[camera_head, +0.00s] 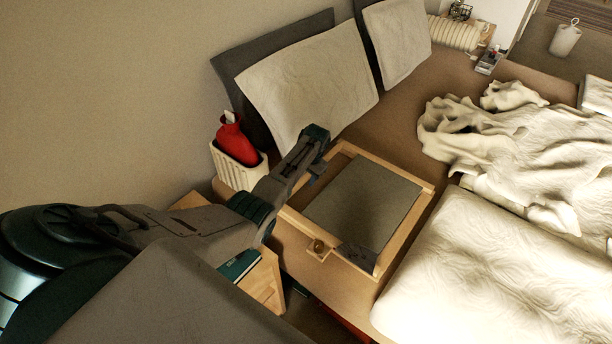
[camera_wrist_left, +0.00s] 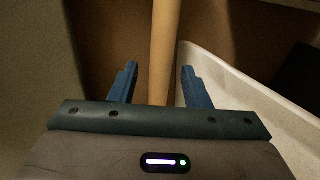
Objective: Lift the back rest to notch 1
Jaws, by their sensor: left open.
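The back rest is a light wooden frame (camera_head: 427,200) with a grey panel (camera_head: 365,205), lying low and nearly flat on the bed. A small wooden block with a dark hole (camera_head: 318,247) sits at its near edge. My left gripper (camera_head: 316,172) is over the frame's upper left corner, partly hidden by its own body. In the left wrist view the two blue fingers (camera_wrist_left: 159,85) are apart, with a wooden bar (camera_wrist_left: 164,50) running between them. I cannot tell whether they touch it. My right gripper is not in view.
A white ribbed bin (camera_head: 240,172) with a red hot-water bottle (camera_head: 236,141) stands left of the frame. Cushions (camera_head: 312,78) lean at the wall. A white quilted pillow (camera_head: 500,275) and crumpled blanket (camera_head: 520,145) lie right. A green book (camera_head: 239,265) is near my arm.

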